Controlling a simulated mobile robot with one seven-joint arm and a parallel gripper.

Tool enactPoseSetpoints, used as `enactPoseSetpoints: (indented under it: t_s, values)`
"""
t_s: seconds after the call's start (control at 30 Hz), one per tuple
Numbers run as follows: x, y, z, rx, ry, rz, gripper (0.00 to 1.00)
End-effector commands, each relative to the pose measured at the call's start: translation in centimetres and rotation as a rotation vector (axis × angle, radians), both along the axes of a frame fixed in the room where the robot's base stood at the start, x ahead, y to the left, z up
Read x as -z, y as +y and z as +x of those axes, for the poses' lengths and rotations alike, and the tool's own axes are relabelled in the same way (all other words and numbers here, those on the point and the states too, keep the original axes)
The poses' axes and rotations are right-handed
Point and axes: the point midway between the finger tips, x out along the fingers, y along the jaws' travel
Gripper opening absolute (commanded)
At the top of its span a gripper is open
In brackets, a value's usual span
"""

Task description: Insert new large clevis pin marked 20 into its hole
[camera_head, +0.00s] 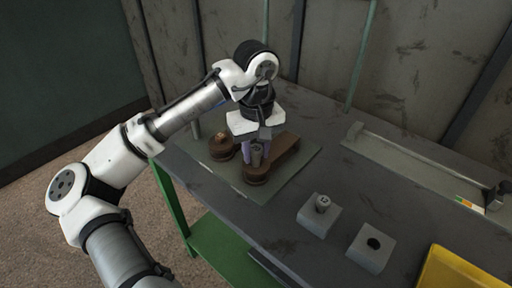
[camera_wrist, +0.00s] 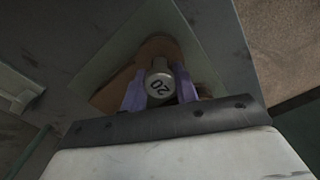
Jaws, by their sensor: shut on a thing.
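The large clevis pin marked 20 (camera_wrist: 160,84) is a grey cylinder, its number facing the wrist camera. My gripper (camera_head: 254,152) is shut on it, with a purple finger on each side in the wrist view (camera_wrist: 160,92). In the head view the pin (camera_head: 257,155) is upright over the near round end of a brown linkage (camera_head: 285,152) on a flat plate (camera_head: 297,165). The fingers and pin cover the hole, so I cannot tell whether the pin tip is in it.
A second brown round part (camera_head: 221,150) sits left on the plate. To the right are a grey block with a pin marked 12 or similar (camera_head: 322,203), a block with an empty dark hole (camera_head: 373,243), a yellow bin (camera_head: 465,275) and a long grey tray (camera_head: 415,165).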

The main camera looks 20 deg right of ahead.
Motion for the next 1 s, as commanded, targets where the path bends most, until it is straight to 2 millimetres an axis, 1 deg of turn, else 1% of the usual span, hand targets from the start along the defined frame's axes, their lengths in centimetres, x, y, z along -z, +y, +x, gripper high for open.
enactPoseSetpoints:
  t_s: [0.6, 0.63, 0.7, 0.8, 1.0]
  values:
    - [1.6, 0.0, 0.0, 0.0, 0.001, 0.0, 0.0]
    - [1.6, 0.0, 0.0, 0.0, 0.0, 0.0, 0.32]
    - [1.5, 0.0, 0.0, 0.0, 0.0, 0.0, 0.41]
    - [1.5, 0.0, 0.0, 0.0, 0.0, 0.0, 0.54]
    - [1.5, 0.0, 0.0, 0.0, 0.0, 0.0, 0.55]
